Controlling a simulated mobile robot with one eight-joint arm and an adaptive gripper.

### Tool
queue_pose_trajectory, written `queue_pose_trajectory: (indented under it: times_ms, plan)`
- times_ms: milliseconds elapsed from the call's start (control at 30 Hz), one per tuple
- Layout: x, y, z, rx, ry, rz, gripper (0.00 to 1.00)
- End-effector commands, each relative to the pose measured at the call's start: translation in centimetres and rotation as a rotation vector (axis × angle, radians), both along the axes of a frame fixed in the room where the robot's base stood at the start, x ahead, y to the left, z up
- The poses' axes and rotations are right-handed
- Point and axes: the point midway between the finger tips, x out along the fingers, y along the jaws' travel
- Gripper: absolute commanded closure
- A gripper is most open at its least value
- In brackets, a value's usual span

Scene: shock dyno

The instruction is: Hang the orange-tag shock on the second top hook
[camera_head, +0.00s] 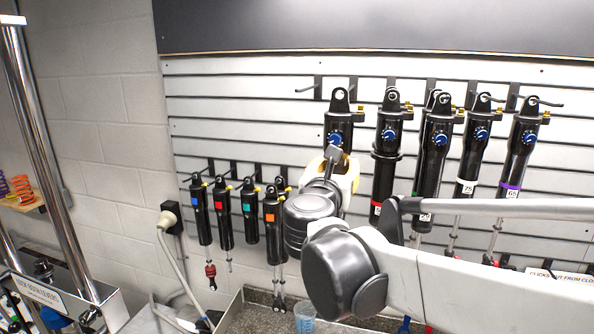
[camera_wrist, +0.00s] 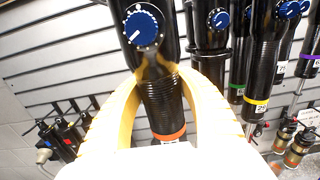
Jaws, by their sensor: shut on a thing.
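My gripper (camera_head: 338,170) has yellow fingers, closed around the body of a large black shock (camera_head: 340,122) with a blue dial, held upright. In the wrist view the gripper (camera_wrist: 160,72) has a finger on each side of this shock (camera_wrist: 163,100), and an orange band (camera_wrist: 171,137) shows low on its body. Its top eye is in front of the slatted wall near the top hook row; I cannot tell whether it is on a hook. The leftmost top hook (camera_head: 306,89) is bare. A smaller shock with an orange tag (camera_head: 270,217) hangs in the lower row.
Several large shocks hang to the right, the nearest (camera_head: 386,150) close beside the held one. Small shocks with blue (camera_head: 195,201), red (camera_head: 218,209) and teal (camera_head: 247,208) tags hang lower left. A counter with a blue cup (camera_head: 305,318) is below. My arm hides part of the wall.

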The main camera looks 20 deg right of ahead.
Motion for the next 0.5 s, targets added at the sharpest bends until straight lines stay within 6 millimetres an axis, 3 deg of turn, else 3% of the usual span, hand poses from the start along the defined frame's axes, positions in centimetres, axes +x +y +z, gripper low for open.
queue_pose_trajectory:
  times_ms: [333, 500]
  plan:
    - [3.7, -2.5, 0.0, -0.002, 0.000, -0.002, 0.97]
    - [3.5, -2.3, 0.1, -0.001, 0.000, 0.000, 0.97]
